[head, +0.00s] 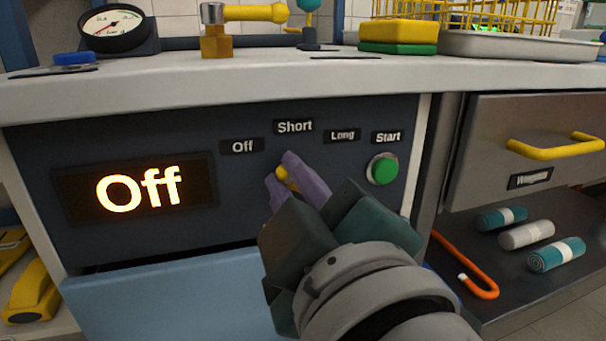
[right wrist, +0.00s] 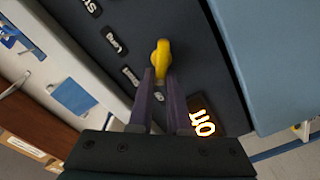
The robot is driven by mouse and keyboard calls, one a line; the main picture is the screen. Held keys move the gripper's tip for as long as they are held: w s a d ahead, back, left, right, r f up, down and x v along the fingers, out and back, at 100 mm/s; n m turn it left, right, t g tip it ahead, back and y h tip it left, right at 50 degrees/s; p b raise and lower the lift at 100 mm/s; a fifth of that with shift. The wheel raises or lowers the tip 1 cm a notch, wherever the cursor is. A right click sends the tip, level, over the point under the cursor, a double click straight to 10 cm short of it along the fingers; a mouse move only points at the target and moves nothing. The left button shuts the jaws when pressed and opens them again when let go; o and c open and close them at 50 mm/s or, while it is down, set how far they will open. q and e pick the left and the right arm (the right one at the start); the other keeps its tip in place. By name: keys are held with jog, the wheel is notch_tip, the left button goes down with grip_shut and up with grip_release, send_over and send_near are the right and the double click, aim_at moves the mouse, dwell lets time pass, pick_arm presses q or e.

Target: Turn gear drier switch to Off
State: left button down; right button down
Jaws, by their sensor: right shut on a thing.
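The gear drier switch is a yellow knob (head: 285,176) on the dark front panel, below the labels Off (head: 242,147), Short (head: 295,126) and Long (head: 342,135). The lit display (head: 138,191) reads "Off". My right gripper (head: 284,178) has its purple fingers closed on either side of the knob and partly hides it, so its exact pointing is hard to tell. In the right wrist view the knob (right wrist: 161,58) stands out between the fingertips (right wrist: 160,80), with the lit display (right wrist: 203,123) beside it. My left gripper is not in view.
A green Start button (head: 383,169) sits on the panel right of the switch. Above is a worktop (head: 200,88) with a gauge, a yellow-handled tool and a basket. At right are a drawer with a yellow handle (head: 553,146) and rolled cloths (head: 555,253).

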dwell(0.3)
jog(key=c, duration=0.9)
grip_release()
jog(key=shift+o, duration=0.2)
jog(key=v, duration=1)
jog(key=shift+r, duration=0.1)
